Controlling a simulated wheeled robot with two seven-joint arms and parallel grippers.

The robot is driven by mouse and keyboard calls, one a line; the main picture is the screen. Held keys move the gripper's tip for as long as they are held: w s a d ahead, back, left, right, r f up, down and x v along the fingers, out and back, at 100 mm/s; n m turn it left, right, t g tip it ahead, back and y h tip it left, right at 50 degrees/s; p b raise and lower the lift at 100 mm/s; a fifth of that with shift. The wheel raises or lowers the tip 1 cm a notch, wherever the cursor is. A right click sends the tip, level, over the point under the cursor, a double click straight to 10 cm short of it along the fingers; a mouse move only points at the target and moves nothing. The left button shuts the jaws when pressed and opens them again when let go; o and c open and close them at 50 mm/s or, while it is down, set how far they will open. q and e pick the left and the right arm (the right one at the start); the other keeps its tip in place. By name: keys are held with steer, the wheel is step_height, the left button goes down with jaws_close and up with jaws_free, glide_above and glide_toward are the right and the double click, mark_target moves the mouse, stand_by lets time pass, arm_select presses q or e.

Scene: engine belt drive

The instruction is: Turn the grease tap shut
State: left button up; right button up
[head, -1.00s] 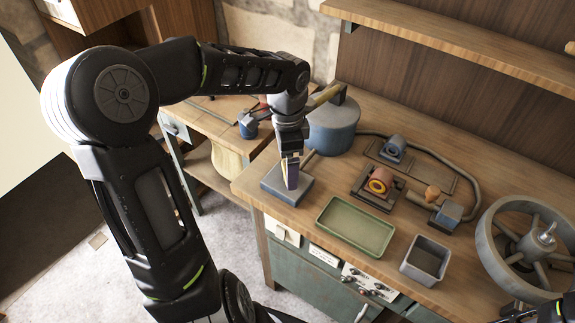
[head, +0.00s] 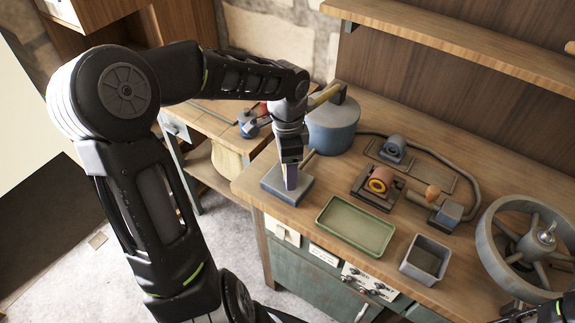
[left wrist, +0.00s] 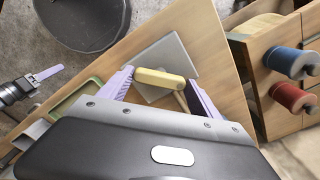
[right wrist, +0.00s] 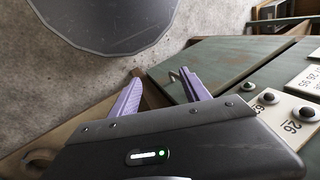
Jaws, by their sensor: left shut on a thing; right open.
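In the head view the block (head: 272,184) lies at the bench's left front corner, with a short tan rod (head: 307,158) sticking up behind my left gripper (head: 290,186). The left wrist view shows the left fingers (left wrist: 158,84) at either end of the handle, shut on it. How the handle joins the block is hidden. My right gripper (right wrist: 160,88) is open and empty, in front of the green cabinet.
A blue-grey pot (head: 332,125) stands behind the block. A green tray (head: 356,226), a grey bin (head: 426,259) and a large spoked wheel (head: 535,240) are to the right.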

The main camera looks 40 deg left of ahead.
arm_select(q)
steer(key=c, duration=0.4)
steer(key=shift+n+b, duration=0.3)
steer(key=shift+n, duration=0.1)
steer(key=n+b, duration=0.2)
steer(key=n, duration=0.2)
steer(key=shift+f, duration=0.15)
steer(key=shift+n+b, duration=1.1)
steer(key=shift+n, duration=0.9)
steer(key=o, duration=1.4)
steer(key=shift+c, duration=0.2)
